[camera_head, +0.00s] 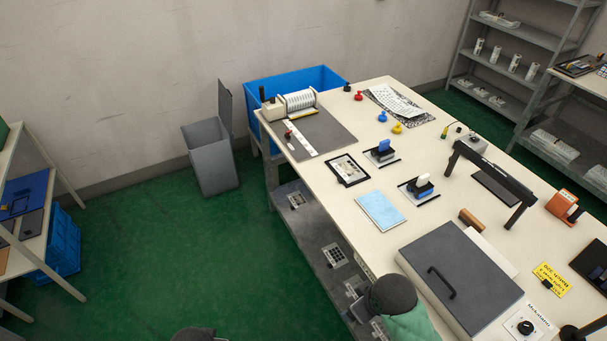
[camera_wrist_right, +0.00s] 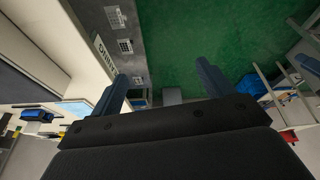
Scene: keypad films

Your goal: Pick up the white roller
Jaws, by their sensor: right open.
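A roller with a white handle and a dark and blue lower part (camera_head: 422,186) stands on a small flat stand in the middle of the worktable (camera_head: 340,215), in the head view. A similar roller with a blue handle (camera_head: 382,149) stands behind it, a little to the left. My right gripper (camera_wrist_right: 163,85) shows in the right wrist view with its two fingers wide apart and nothing between them. It is beside the worktable's edge, over the green floor, away from the white roller.
A light blue pad (camera_head: 381,210) lies in front of the white roller. A dark raised bar frame (camera_head: 492,172) stands to its right. A grey lidded box (camera_head: 460,280) with a black handle is nearer. A framed card (camera_head: 349,170) lies to the left.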

